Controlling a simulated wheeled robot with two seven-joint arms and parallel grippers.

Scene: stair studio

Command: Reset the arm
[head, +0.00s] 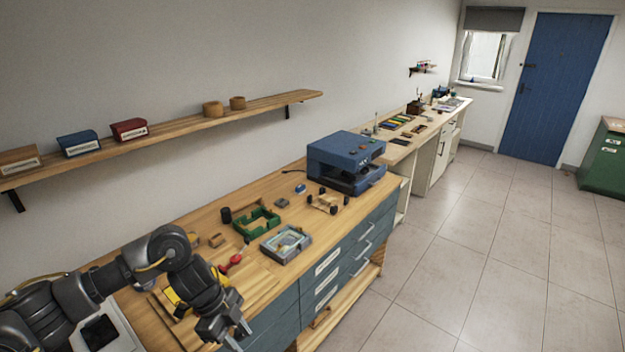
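My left arm, dark grey and black, comes in from the left over the near end of the wooden workbench (170,261). It bends down, with its gripper (239,335) low in the picture, in front of the bench's drawer side. Its two light fingertips stand apart, with nothing seen between them. A yellow object (171,297) lies on the bench, partly hidden behind the arm. My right arm and gripper are not in view.
On the bench are a red-handled tool (231,263), a green tray (258,226), a grey tray (271,248), a small wheeled thing (324,204) and a blue machine (335,153). A shelf (190,131) holds boxes above. Tiled floor (455,255) on the right is clear.

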